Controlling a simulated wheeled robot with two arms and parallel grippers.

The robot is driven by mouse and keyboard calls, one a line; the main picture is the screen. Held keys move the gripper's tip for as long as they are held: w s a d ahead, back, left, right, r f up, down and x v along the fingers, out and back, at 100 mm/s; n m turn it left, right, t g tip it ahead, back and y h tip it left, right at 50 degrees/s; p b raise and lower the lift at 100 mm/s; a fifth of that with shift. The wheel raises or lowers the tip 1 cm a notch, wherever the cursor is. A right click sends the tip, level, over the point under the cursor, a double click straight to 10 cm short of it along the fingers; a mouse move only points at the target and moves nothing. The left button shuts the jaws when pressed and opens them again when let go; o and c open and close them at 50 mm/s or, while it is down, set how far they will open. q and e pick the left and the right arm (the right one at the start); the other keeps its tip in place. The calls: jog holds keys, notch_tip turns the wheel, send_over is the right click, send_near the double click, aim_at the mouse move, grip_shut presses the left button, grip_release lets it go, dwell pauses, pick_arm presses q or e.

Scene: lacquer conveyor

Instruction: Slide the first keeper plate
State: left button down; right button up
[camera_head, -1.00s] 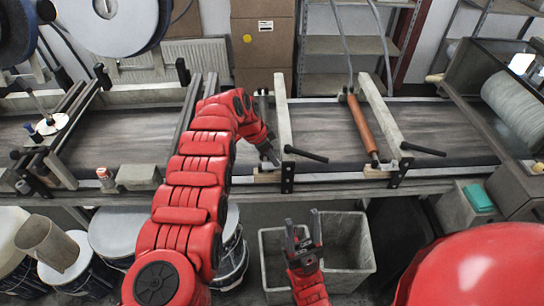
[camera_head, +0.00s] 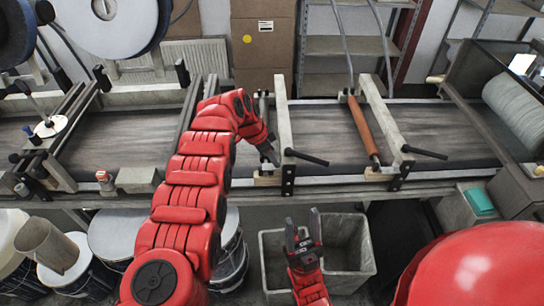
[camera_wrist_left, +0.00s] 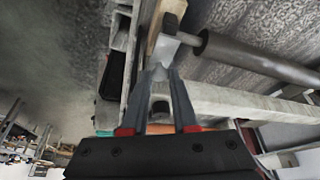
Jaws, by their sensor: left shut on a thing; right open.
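Two keeper stations with crossbars span the conveyor, the left one with a grey crossbar (camera_head: 284,120) and the right one with another (camera_head: 384,118). My left gripper (camera_head: 271,157) is at the near end of the left station, beside its wooden block (camera_head: 267,180). In the left wrist view, my left gripper's fingertips (camera_wrist_left: 159,72) are shut on a small grey metal plate (camera_wrist_left: 167,48), the keeper plate, by the end of a grey roller (camera_wrist_left: 250,58). The fingers partly hide the plate. My right gripper (camera_head: 302,222) is open and empty, below the conveyor's front edge.
An orange-brown roller (camera_head: 364,128) lies at the right station. Black handles (camera_head: 306,157) stick out to the right of both stations. Grey bins (camera_head: 348,250) stand on the floor below my right gripper. The belt (camera_head: 330,135) between the stations is clear.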

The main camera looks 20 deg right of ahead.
pick_arm(q)
jog(key=shift+w+a+r, duration=0.1)
jog(key=shift+w+r, duration=0.05)
jog(key=c, duration=1)
grip_release()
jog(key=shift+w, duration=0.1)
